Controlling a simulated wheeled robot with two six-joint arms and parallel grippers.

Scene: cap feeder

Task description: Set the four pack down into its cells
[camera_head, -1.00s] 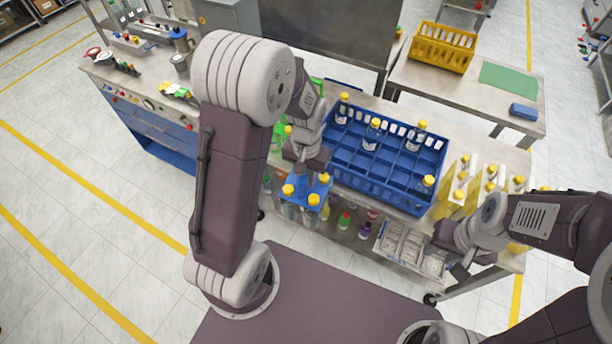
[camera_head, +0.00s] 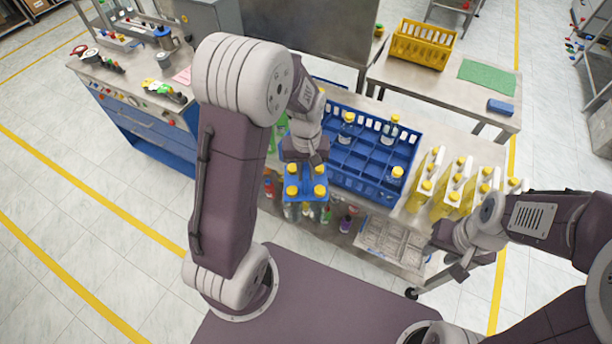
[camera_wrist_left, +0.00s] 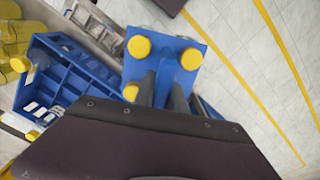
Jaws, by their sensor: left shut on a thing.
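The four pack is a blue carrier (camera_head: 305,181) holding clear bottles with yellow caps. My left gripper (camera_head: 306,168) is shut on its middle handle and holds it in front of the cart's near edge. In the left wrist view the carrier (camera_wrist_left: 206,48) is between my left fingers (camera_wrist_left: 168,82), with some caps in sight. The blue crate with cells (camera_head: 372,190) stands on the cart, right of and behind the pack. Three bottles show in it, and several cells are empty; its left part is hidden by my left arm. My right gripper (camera_head: 458,271) is at the cart's right front; its jaw gap is unclear.
Yellow bottles (camera_head: 445,198) stand right of the crate. A tray of clear packs (camera_head: 392,243) and small coloured bottles (camera_head: 346,224) are at the cart's front. A yellow crate (camera_head: 422,48) and green mat (camera_head: 487,76) are on the back table. Floor at left is clear.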

